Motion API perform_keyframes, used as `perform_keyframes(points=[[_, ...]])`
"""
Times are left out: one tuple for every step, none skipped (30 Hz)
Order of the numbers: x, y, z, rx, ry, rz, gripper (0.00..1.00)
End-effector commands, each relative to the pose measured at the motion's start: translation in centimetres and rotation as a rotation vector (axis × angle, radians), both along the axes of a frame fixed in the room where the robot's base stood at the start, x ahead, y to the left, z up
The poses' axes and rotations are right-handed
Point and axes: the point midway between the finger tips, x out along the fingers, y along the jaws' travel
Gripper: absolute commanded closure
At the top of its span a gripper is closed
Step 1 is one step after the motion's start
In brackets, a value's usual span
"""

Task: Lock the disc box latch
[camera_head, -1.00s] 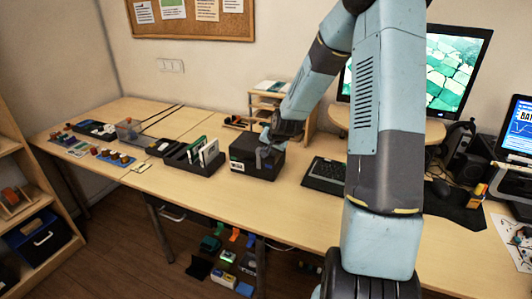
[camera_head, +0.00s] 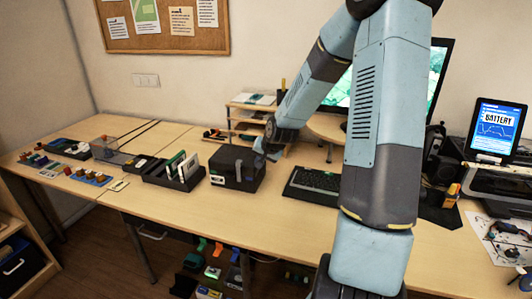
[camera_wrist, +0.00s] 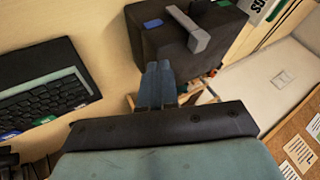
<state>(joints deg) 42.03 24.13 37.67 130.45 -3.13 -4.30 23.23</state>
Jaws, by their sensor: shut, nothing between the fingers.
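The disc box is a dark, closed box (camera_head: 225,168) on the desk, with a pale label low on its front. In the wrist view the box (camera_wrist: 150,42) fills the top middle. A grey bar, which looks like the latch (camera_wrist: 188,28), lies slanted across its face beside a small blue patch. My gripper (camera_head: 262,152) is at the box's right end in the head view. In the wrist view its blue-grey fingers (camera_wrist: 157,72) are together and empty, just below the box and short of the bar. Whether they touch the box I cannot tell.
A black rack with upright cases (camera_head: 178,170) stands left of the box. A keyboard (camera_head: 312,185) lies to its right. A wooden shelf unit (camera_head: 245,118) stands behind. Bare desk (camera_head: 225,205) shows in front of the box.

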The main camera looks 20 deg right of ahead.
Motion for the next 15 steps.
perform_keyframes(points=[[-0.3, -0.1, 0.4, 0.000, -0.001, 0.000, 1.00], [-0.5, -0.1, 0.7, 0.000, -0.001, 0.000, 1.00], [-0.7, -0.1, 1.0, 0.000, -0.001, 0.001, 1.00], [-0.9, -0.1, 1.2, -0.001, 0.000, 0.002, 1.00], [-1.0, -0.1, 1.5, -0.001, 0.000, 0.002, 1.00], [-1.2, -0.1, 1.7, -0.001, -0.001, 0.003, 1.00], [-1.3, -0.2, 1.9, 0.000, -0.001, 0.002, 1.00], [-1.5, -0.2, 2.1, 0.000, -0.001, 0.002, 1.00], [-1.6, -0.2, 2.3, 0.000, -0.001, 0.002, 1.00], [-1.8, -0.3, 2.5, 0.000, -0.001, 0.002, 1.00], [-1.9, -0.3, 2.7, 0.000, -0.001, 0.004, 1.00], [-2.1, -0.3, 3.0, -0.001, 0.000, 0.003, 1.00], [-2.3, -0.3, 3.1, -0.001, 0.000, 0.003, 1.00], [-2.4, -0.3, 3.3, -0.001, 0.000, 0.003, 1.00], [-2.6, -0.4, 3.5, -0.001, 0.000, 0.003, 1.00]])
